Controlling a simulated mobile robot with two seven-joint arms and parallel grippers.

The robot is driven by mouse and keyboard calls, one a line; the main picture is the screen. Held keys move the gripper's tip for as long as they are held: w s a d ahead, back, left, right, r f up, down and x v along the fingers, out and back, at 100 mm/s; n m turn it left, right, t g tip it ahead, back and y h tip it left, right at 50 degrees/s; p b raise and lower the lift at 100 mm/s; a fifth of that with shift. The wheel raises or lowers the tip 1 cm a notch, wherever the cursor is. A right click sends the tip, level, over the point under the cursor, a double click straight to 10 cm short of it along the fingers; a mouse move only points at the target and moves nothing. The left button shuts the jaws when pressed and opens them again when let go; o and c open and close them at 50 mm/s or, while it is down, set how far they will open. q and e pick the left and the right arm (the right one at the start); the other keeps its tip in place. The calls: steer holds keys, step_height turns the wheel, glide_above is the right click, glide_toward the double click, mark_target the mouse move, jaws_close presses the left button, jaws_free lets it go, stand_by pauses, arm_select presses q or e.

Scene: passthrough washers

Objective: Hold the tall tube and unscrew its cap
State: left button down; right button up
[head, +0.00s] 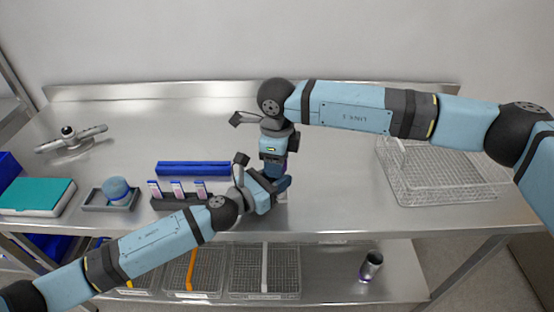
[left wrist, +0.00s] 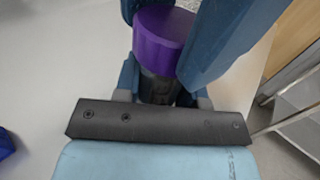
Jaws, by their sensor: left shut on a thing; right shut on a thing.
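The tall tube (left wrist: 158,88) stands about upright in the left wrist view, with a dark body and a wide purple cap (left wrist: 165,38) on top. In the head view the tube is mostly hidden by the grippers. My left gripper (head: 274,184) is shut on the tube's body, below the cap. My right gripper (head: 276,168) comes down from above and is shut at the cap; its blue fingers flank the cap in the left wrist view. Whether the cap has turned cannot be told.
A dark rack (head: 178,202) with several small pink-and-white tubes and a blue bar (head: 193,168) lie left of the grippers. A blue round item sits in a grey tray (head: 96,206). A wire basket (head: 440,190) stands at right.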

steer(key=shift+r, duration=0.15)
steer(key=shift+r, duration=0.95)
steer(key=shift+r, duration=2.05)
arm_select(q)
steer(key=c, duration=0.6)
jaws_free()
